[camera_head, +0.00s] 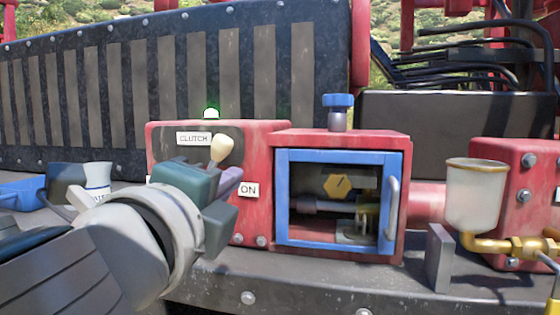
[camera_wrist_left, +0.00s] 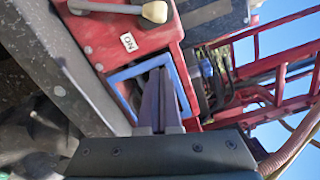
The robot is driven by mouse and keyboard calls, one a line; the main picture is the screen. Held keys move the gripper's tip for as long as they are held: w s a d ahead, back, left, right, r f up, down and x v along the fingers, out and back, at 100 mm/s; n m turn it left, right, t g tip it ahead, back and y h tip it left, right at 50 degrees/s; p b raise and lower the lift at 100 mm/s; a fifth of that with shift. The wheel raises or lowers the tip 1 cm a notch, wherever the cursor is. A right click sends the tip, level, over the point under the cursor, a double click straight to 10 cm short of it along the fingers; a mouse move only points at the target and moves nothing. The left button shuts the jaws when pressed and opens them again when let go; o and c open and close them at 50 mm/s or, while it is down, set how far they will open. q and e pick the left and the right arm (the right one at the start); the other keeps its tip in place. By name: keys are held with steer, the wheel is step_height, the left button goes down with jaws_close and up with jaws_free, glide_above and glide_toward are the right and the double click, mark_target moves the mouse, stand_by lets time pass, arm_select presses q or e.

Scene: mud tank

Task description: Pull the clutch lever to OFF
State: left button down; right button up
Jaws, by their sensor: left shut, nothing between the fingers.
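The clutch lever's cream knob (camera_head: 221,150) stands out in front of the red clutch box (camera_head: 275,128), below the CLUTCH label (camera_head: 194,138). The ON label (camera_head: 249,190) is right of and below the knob; no OFF label shows, and my arm covers the box's lower left. My left gripper (camera_head: 231,181) is just below the knob in the head view, shut and empty. In the left wrist view the shut fingers (camera_wrist_left: 161,78) point past the lever knob (camera_wrist_left: 154,11), which is near the top edge, apart from them. My right gripper is not in view.
To the right are a blue-framed window door (camera_head: 281,205) with a pale handle (camera_head: 392,208), a blue-topped knob (camera_head: 338,102) and a cloudy cup (camera_head: 475,197) on brass piping. A grey ledge (camera_head: 300,287) runs below.

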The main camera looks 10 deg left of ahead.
arm_select(q)
steer(key=w+a+r+p, duration=0.1)
steer(key=w+a, duration=0.3)
steer(key=w, duration=0.7)
steer(key=shift+r+p, duration=0.15)
steer(key=shift+p, duration=0.4)
